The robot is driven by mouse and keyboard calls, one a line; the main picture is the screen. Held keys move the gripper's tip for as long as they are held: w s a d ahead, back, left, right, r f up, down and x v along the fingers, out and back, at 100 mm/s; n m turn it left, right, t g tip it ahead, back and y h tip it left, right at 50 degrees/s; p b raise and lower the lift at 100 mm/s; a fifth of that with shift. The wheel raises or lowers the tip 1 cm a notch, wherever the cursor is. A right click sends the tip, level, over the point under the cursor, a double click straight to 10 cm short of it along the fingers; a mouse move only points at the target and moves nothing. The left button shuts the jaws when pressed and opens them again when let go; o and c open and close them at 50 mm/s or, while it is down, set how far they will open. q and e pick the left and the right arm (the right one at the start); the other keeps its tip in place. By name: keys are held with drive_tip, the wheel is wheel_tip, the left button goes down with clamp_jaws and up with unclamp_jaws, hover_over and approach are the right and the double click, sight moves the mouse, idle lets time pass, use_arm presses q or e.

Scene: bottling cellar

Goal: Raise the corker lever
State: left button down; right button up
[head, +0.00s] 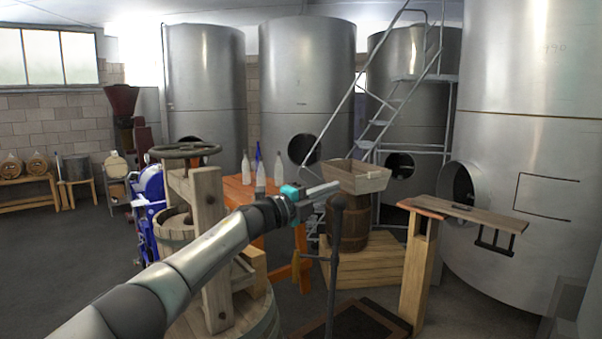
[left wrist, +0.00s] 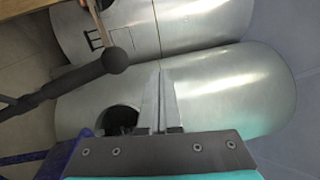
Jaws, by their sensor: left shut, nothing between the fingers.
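The corker lever (head: 334,250) is a dark rod with a round knob on its end. In the head view it stands nearly upright at bottom centre, knob at the top. In the left wrist view the lever (left wrist: 65,85) comes in from the left edge, its knob left of the fingertips. My left gripper (head: 334,187) has a teal body and pale fingers, shut and empty. Its fingertips show just above the knob in the head view; in the wrist view a gap separates them from it. The lever's lower end and the corker's body are not clearly visible. My right gripper is out of view.
A wooden press (head: 205,215) stands left of the lever, near my left arm. A barrel (head: 347,228) with a wooden box (head: 357,176) on top stands behind it. A wooden post (head: 418,265) with a plank stands at right. Large steel tanks (head: 535,130) line the back.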

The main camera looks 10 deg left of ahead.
use_arm(q)
drive_tip(key=s+a+r, duration=0.3)
drive_tip(key=s+a, duration=0.2)
drive_tip(key=shift+s+r, duration=0.15)
drive_tip(key=shift+r, duration=0.25)
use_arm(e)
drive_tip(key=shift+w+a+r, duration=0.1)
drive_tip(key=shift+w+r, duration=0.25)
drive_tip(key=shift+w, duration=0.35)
